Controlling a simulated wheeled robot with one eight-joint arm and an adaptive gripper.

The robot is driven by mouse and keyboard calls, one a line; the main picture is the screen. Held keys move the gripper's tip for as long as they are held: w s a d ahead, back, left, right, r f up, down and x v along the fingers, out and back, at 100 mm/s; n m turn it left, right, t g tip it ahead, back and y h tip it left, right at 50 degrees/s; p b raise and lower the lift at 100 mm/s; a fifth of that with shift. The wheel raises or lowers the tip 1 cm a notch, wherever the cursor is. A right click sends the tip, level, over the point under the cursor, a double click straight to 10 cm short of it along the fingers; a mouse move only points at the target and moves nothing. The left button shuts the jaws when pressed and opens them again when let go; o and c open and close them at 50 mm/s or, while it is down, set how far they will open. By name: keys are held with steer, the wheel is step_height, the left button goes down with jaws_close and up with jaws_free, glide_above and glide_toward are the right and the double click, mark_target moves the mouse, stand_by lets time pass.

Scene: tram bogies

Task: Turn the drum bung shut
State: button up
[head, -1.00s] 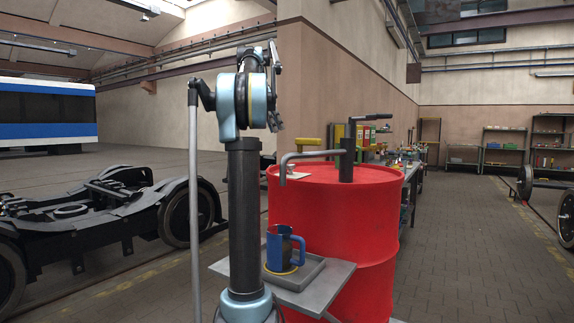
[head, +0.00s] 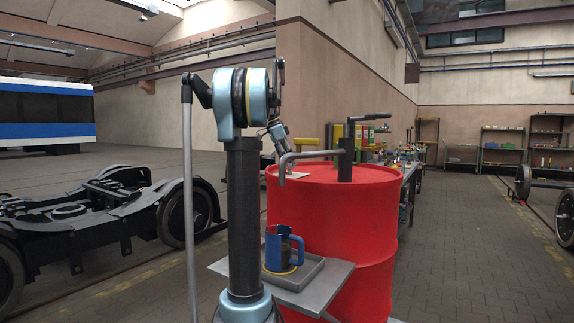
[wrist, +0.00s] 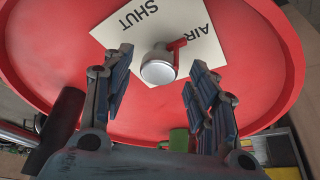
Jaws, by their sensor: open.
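The red drum (head: 335,230) stands upright right of my arm. In the wrist view its red top (wrist: 60,60) carries a white card (wrist: 205,45) marked "SHUT" and "AIR", upside down in this picture. The bung (wrist: 158,68) sits at the card's edge, with a round silver top and a red tab (wrist: 177,46) pointing up and right, close to "AIR". My gripper (wrist: 161,60) is open and empty, one finger each side of the bung in the picture; I cannot tell the height gap. In the head view my gripper (head: 281,140) is above the card (head: 293,175), behind the spout.
A pump (head: 346,160) with a bent grey spout (head: 310,154) and crank handle rises from the drum top, near my gripper. A blue jug (head: 279,248) stands in a tray (head: 310,272) in front.

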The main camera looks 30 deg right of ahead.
steer(key=shift+d+f, duration=0.1)
steer(key=shift+f, duration=0.2)
steer(key=shift+c, duration=0.5)
steer(key=c, duration=0.9)
steer(key=shift+c, duration=0.2)
